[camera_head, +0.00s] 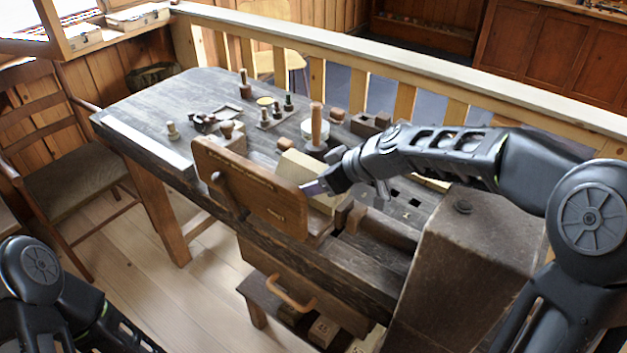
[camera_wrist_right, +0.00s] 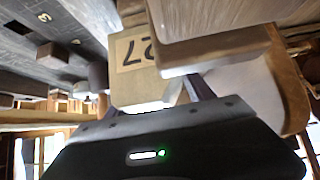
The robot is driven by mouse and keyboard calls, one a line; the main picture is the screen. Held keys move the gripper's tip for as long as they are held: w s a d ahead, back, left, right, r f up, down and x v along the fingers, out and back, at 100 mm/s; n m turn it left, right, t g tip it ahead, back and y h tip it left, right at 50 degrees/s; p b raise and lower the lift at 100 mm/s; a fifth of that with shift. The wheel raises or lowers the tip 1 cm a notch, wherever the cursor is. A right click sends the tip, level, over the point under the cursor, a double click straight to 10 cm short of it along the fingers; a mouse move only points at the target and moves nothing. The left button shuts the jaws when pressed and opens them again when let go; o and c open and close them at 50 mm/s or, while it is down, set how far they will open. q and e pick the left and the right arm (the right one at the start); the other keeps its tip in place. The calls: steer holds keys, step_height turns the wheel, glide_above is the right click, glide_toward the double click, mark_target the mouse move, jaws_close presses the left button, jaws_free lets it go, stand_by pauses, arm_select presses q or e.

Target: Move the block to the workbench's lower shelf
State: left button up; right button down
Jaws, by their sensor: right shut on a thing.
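A pale wooden block (camera_head: 298,170) is at the workbench (camera_head: 140,103), just behind the upright brown vise jaw board. In the right wrist view the block (camera_wrist_right: 133,66) shows the dark number 27 on its face. My right gripper (camera_head: 316,187) is shut on the block, with a finger on either side of it in the wrist view. Whether the block touches the bench or the vise is unclear. The lower shelf (camera_head: 254,291) shows only partly below the bench; several small blocks lie there. My left arm shows at the lower left, its gripper out of frame.
The brown vise jaw board (camera_head: 250,188) stands at the bench's front edge, close to my right gripper. Pegs, spools and a mallet (camera_head: 316,125) crowd the bench top. A chair (camera_head: 75,190) stands left; open floor lies in front.

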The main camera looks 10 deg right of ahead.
steer(key=shift+r, duration=0.1)
steer(key=shift+w+d+r, duration=0.15)
steer(key=shift+d+r, duration=0.05)
steer(key=shift+r, duration=0.2)
step_height(320, 180, up, 6)
steer(key=p, duration=0.3)
steer(key=shift+p, duration=0.3)
steer(key=shift+w+d+f+b, duration=0.1)
steer(key=shift+w+d+b, duration=0.2)
steer(key=shift+d+b, duration=0.25)
steer(key=shift+w+d+f+b, duration=0.1)
steer(key=shift+w+d+b, duration=0.15)
steer(key=shift+d+b, duration=0.3)
steer(key=w+d, duration=0.4)
steer(key=d, duration=0.3)
steer(key=w+d+p, duration=0.1)
steer(key=w+d, duration=0.3)
steer(key=d, duration=0.4)
steer(key=shift+r, duration=0.2)
